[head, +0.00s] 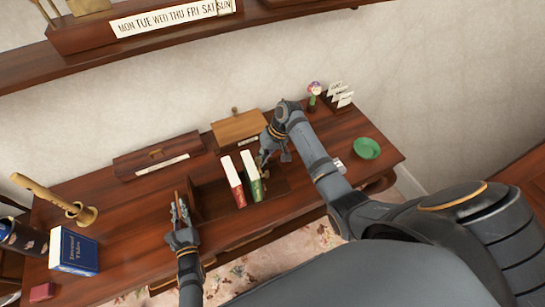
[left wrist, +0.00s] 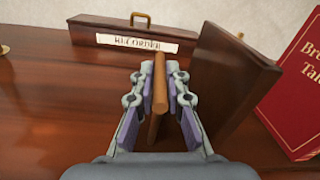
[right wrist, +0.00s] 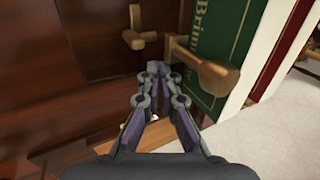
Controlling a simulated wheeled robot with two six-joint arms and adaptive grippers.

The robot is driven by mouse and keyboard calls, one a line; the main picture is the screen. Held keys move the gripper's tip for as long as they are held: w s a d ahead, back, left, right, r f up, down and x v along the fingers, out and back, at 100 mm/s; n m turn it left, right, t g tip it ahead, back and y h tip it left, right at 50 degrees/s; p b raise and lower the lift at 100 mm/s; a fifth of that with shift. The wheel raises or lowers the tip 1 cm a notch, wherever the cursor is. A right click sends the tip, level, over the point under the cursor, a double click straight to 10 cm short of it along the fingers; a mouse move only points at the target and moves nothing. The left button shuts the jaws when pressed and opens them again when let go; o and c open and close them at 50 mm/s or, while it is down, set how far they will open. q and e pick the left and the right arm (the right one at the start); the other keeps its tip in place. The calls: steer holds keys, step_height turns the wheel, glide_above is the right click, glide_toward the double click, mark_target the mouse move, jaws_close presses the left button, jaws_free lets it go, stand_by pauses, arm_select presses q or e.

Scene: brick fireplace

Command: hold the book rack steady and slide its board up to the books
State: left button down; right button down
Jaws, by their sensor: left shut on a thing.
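The dark wood book rack (head: 211,197) stands on the desk with a red book (head: 233,180) and a green book (head: 250,176) upright in it. My left gripper (head: 180,208) is shut on a wooden handle (left wrist: 160,85) beside the rack's left end panel (left wrist: 222,80). My right gripper (head: 270,158) is at the right of the books. In the right wrist view (right wrist: 153,72) its fingers are together with nothing seen between them. A wooden handle (right wrist: 210,68) lies close to its right, in front of the green book (right wrist: 220,35).
A recorder case (head: 155,155) and a wooden box (head: 237,128) stand behind the rack. A green bowl (head: 366,148) is at the right. A blue book (head: 75,252) and a brass-coloured holder (head: 80,214) are at the left. A shelf (head: 150,45) hangs above.

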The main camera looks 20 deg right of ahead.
steer(key=shift+w+a, duration=0.1)
steer(key=shift+a, duration=1.25)
steer(key=shift+w+a+r, duration=0.1)
steer(key=shift+w+a, duration=0.05)
steer(key=shift+a, duration=1.8)
steer(key=shift+w+a, duration=0.1)
steer(key=shift+a, duration=2)
steer(key=shift+w+a, duration=0.1)
steer(key=shift+a, duration=1.8)
